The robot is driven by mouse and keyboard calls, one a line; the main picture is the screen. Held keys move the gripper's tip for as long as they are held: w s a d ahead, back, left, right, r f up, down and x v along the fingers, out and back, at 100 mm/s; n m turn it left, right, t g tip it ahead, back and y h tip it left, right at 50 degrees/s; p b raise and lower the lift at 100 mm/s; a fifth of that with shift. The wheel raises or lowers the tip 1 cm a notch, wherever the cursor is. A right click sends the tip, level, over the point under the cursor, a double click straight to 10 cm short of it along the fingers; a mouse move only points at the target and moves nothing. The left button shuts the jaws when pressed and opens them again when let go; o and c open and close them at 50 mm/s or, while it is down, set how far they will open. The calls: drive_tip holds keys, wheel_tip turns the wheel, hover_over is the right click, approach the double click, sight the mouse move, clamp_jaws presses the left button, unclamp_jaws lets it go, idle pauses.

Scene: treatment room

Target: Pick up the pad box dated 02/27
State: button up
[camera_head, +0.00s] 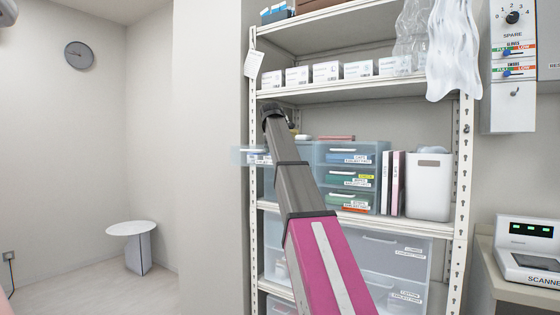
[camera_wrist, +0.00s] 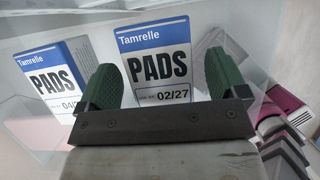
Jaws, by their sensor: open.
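The pad box dated 02/27 (camera_wrist: 157,68) stands in the middle of the wrist view, white with a blue top band reading "Tamrelle" and "PADS". My gripper (camera_wrist: 160,80) is open, with one green finger toward each side of this box. In the head view the pad boxes are not clearly readable.
A translucent drawer (camera_head: 246,155) juts out of the shelf unit's left side. A shelf above holds several white boxes (camera_head: 326,72). A drawer unit (camera_head: 348,155), upright binders (camera_head: 392,183) and a white bin (camera_head: 430,187) stand to the right. The floor at left is open around a round stool (camera_head: 131,229).

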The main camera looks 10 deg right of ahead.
drive_tip(key=shift+x, duration=1.1)
drive_tip(key=c, duration=1)
